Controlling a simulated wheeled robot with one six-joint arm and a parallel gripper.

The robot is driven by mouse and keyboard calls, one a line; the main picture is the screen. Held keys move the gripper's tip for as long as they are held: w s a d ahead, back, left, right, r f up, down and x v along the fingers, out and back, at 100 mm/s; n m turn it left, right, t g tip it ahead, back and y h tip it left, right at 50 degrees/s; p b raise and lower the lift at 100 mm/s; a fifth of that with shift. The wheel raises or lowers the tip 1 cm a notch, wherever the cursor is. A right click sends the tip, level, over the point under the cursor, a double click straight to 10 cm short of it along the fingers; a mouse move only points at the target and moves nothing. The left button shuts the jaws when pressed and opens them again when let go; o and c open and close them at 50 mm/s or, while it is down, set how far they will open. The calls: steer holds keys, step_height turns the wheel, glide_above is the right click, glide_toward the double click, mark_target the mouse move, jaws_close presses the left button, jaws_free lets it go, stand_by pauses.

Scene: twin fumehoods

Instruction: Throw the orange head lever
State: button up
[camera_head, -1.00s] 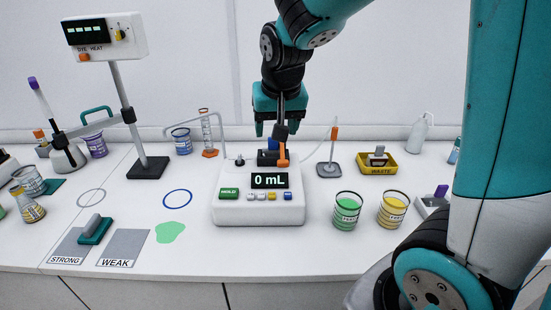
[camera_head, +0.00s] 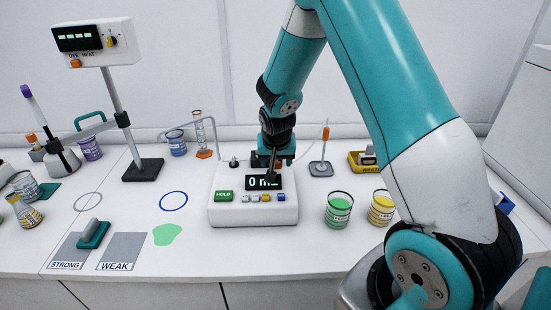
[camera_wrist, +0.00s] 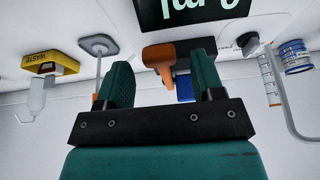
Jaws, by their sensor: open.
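The orange head lever (camera_wrist: 160,62) shows in the wrist view just beyond my fingertips, between them in the picture. A dark bar and a small blue block lie beside it. My gripper (camera_wrist: 158,78) is open, its two teal fingers apart with nothing between them. In the head view my gripper (camera_head: 278,157) is low at the back of the white console (camera_head: 254,213), over the lever. A bit of orange shows there, but the lever is mostly hidden. I cannot tell whether the fingers touch it.
A green puddle (camera_head: 167,235) lies left.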

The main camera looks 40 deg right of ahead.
steer(key=shift+w+d+f, duration=0.15)
steer(key=shift+f, duration=0.4)
